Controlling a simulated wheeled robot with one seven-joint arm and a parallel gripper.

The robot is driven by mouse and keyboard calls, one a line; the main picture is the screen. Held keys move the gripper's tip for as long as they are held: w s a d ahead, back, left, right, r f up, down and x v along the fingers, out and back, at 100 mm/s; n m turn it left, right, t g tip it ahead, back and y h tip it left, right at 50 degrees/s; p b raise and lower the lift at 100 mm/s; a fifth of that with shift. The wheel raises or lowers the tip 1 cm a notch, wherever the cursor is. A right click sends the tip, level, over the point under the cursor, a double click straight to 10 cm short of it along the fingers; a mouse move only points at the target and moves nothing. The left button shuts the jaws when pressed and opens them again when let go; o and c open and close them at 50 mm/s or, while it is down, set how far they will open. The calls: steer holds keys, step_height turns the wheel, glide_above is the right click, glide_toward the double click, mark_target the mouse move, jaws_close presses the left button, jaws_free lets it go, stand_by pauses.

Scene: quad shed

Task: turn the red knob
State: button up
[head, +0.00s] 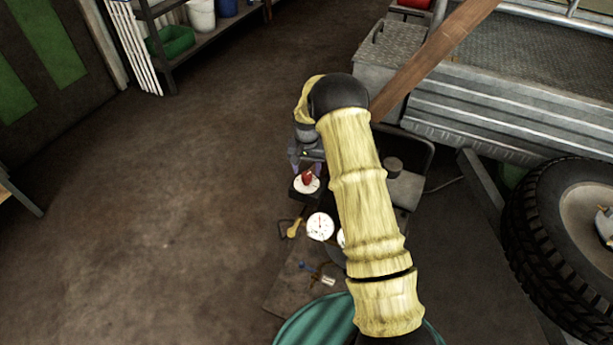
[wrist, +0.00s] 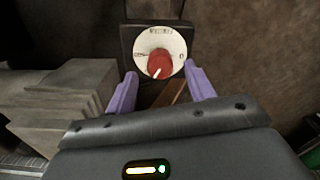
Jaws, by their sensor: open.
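The red knob (wrist: 160,65) sits on a round white dial (wrist: 148,42) mounted on a dark square box (wrist: 126,38). A pale pointer line on the knob points to the lower left in the wrist view. In the head view the knob (head: 307,176) stands up from its white dial, left of my arm. My gripper (wrist: 161,80) is open, with one purple finger on each side below the knob in the wrist view. I see a gap between each finger and the knob. In the head view my gripper is just above the knob and partly hidden by my arm.
A white gauge (head: 320,226) and a yellow-handled lever (head: 294,229) are close to the knob. A wooden beam (head: 432,57) slants behind my arm. A large tyre (head: 535,220) lies at right. Open floor (head: 170,220) spreads at left. Grey ribbed metal (wrist: 65,92) stands left of my gripper.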

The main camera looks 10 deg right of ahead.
steer(key=shift+f, duration=1.3)
steer(key=c, duration=1)
